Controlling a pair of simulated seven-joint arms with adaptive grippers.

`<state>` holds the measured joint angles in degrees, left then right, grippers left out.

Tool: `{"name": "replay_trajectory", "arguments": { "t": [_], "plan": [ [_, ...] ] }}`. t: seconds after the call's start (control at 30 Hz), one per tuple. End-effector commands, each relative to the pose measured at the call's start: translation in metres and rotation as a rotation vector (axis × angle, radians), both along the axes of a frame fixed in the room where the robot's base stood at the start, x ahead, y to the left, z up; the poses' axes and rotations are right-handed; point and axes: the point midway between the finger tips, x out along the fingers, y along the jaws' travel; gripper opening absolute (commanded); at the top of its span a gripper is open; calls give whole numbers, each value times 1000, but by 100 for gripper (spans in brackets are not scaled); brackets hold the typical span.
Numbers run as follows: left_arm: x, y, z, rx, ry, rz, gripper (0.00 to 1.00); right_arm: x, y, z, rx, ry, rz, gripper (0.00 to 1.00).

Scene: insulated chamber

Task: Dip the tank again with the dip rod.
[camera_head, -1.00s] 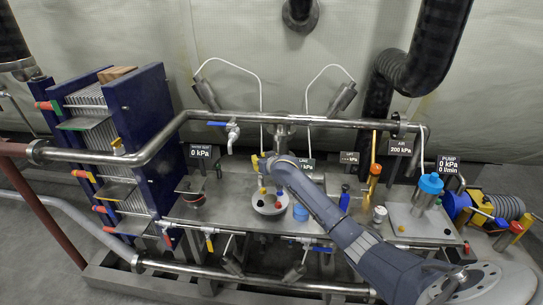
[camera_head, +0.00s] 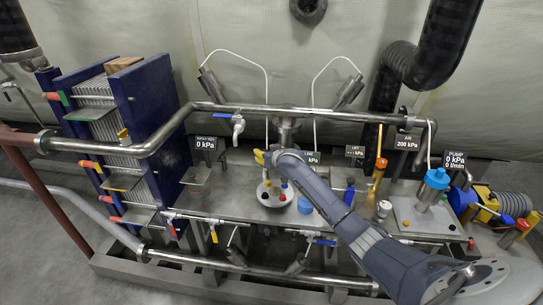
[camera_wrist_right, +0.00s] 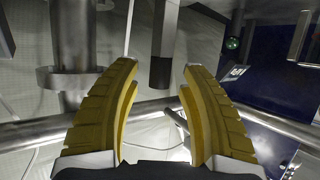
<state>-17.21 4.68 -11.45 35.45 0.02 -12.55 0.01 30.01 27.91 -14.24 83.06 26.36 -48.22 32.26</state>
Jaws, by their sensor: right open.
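My right gripper (camera_head: 261,157) reaches in from the lower right and hovers above a white round disc (camera_head: 264,198) with coloured knobs. In the right wrist view its two yellow fingers (camera_wrist_right: 160,110) are apart. A grey rod with a black end (camera_wrist_right: 161,70) shows between and beyond the fingers, with no visible contact. It may be the dip rod, but I cannot tell for sure. It is hidden or unclear in the head view. I cannot make out which vessel is the tank. My left gripper is not in view.
A horizontal steel pipe (camera_head: 330,112) crosses behind my right gripper. A blue plate stack (camera_head: 150,125) stands at the left. An orange-topped post (camera_head: 378,172), a blue-capped cylinder (camera_head: 436,180) and a blue-yellow pump (camera_head: 470,205) stand at the right. A lower pipe (camera_head: 215,265) runs along the front.

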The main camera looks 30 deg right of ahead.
Motion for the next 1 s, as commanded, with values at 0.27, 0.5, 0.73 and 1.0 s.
{"name": "replay_trajectory", "arguments": {
  "t": [0.27,0.5,0.73,1.0],
  "plan": [
    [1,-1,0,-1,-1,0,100,-34,2,13,-1,0,0,43],
    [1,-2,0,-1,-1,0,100,-68,4,28,-2,-1,1,43],
    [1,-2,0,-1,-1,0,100,-92,6,38,-1,-1,-1,43],
    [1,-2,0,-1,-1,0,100,-103,7,44,0,-1,-1,43]
  ]
}}
